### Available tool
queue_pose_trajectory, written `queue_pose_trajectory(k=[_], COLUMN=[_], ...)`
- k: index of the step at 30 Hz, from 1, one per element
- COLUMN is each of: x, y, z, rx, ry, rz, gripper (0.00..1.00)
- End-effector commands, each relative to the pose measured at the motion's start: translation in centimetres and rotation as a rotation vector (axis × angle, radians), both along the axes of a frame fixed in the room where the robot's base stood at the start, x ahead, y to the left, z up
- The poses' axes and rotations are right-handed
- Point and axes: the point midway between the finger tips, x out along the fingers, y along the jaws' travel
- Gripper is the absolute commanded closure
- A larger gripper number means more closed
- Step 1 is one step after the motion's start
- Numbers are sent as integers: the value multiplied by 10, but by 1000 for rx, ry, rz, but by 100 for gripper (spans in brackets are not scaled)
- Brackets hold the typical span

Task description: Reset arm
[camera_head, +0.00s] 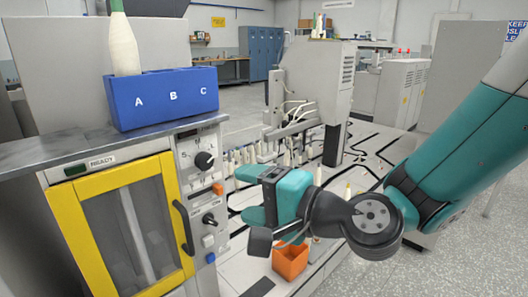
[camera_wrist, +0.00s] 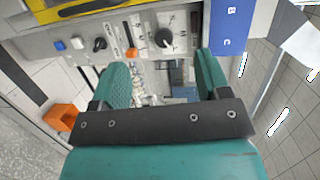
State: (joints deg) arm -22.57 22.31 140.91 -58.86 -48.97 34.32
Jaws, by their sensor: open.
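My gripper (camera_head: 246,193) is open and empty in the head view, in front of the machine's control panel and to its right. In the wrist view its two teal fingers (camera_wrist: 160,78) stand wide apart with nothing between them. The blue tray (camera_head: 165,115), lettered A, B and C, sits on the grey top of the machine, up and left of my gripper. A cream bobbin with a dark green top (camera_head: 123,45) stands upright at the A end. The tray's C end (camera_wrist: 227,40) also shows at the top of the wrist view.
The machine has a yellow-framed door (camera_head: 75,215) with a dark handle and a panel with knobs (camera_head: 204,161). An orange bin (camera_head: 291,260) stands below my gripper. Several bobbins line the frame behind it. Open floor (camera_head: 480,240) lies at the right.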

Motion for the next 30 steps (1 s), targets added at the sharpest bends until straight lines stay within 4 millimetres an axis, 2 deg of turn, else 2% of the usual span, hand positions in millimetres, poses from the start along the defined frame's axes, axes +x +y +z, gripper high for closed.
queue_pose_trajectory(k=[1,5,8,12,15,18,21,30], x=[-13,-50,-76,-110,-131,-147,-157,-160], y=[-2,-19,-45,-95,-128,-153,-166,-170], z=[18,27,29,31,34,37,39,38], rx=[-94,-391,-619,-904,-1051,-1144,-1189,-1204], ry=[-60,-185,-249,-274,-256,-227,-205,-194], rz=[78,296,451,648,757,837,882,902], gripper=[30,30,30,30,30,30,30,30])
